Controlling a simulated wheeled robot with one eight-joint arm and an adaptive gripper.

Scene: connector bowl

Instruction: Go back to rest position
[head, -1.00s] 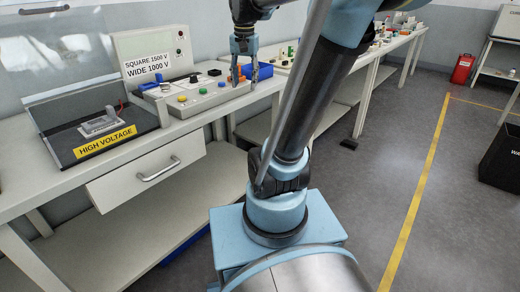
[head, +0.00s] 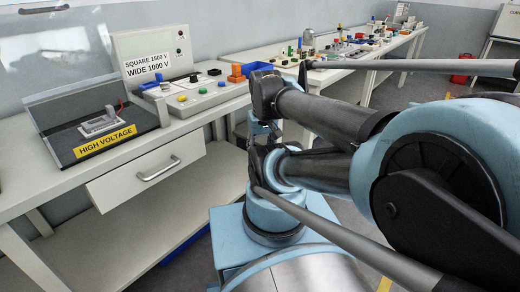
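My arm is folded low across the middle and right of the head view. Its dark and light blue links cover much of the floor and the front of the far bench. I cannot make out my gripper or its fingertips; they are hidden behind my arm or out of view. No held object shows. The high-voltage tester (head: 150,55) stands on the near bench, with a control box (head: 205,97) of coloured buttons in front of it. An open black test tray (head: 62,148) holds a small pale fixture (head: 100,122).
The near bench (head: 25,190) has a drawer (head: 150,170) and a lower shelf. Blue bins (head: 258,67) and an orange block (head: 236,74) lie beyond the control box. Small parts crowd the far bench (head: 395,45). A red canister (head: 459,79) stands on the floor behind my arm.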

